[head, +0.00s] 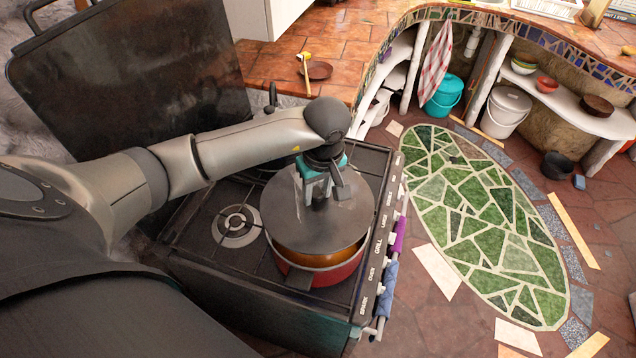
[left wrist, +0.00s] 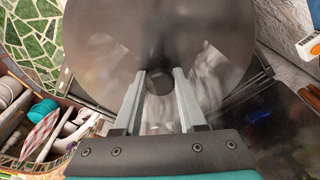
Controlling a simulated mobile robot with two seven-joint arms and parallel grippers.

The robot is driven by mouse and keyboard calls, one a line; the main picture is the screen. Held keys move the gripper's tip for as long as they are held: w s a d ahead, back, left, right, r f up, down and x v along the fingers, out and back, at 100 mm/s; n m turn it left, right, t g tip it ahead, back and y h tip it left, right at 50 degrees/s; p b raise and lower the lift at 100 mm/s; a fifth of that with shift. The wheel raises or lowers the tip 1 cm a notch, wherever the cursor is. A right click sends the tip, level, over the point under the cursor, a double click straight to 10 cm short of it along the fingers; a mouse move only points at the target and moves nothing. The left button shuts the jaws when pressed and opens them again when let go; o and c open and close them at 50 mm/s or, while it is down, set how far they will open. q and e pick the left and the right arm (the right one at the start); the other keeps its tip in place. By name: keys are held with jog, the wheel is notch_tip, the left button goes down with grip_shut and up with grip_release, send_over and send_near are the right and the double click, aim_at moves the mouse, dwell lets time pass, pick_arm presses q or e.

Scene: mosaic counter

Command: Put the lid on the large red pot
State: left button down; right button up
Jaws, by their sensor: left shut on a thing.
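The large red pot (head: 322,277) stands on the stove, with an orange-brown inner wall showing at its near side. The dark grey round lid (head: 300,225) is over the pot and covers most of its mouth; I cannot tell whether it rests on the rim all around. The lid (left wrist: 225,28) also fills much of the left wrist view. My left gripper (head: 322,200) is above the middle of the lid, pointing down. In the left wrist view its fingers (left wrist: 160,85) are shut on the lid's dark knob (left wrist: 159,82). My right gripper is not in view.
The gas stove (head: 190,255) has a free burner (head: 238,224) left of the pot. A raised dark stove cover (head: 120,85) stands behind. A tiled counter (head: 350,50) with a small brown plate (head: 318,70) lies beyond. Towels hang on the stove's front rail.

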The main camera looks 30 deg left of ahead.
aim_at(318, 203)
pick_arm(q)
jog(key=shift+d+f+b, duration=0.1)
jog(key=shift+f+b, duration=1.3)
jog(key=shift+f, duration=0.65)
jog(key=shift+f+b, duration=0.8)
jog(key=shift+f+b, duration=0.5)
jog(key=shift+b, duration=0.45)
grip_release()
dwell(0.5)
jog(key=shift+r, duration=0.1)
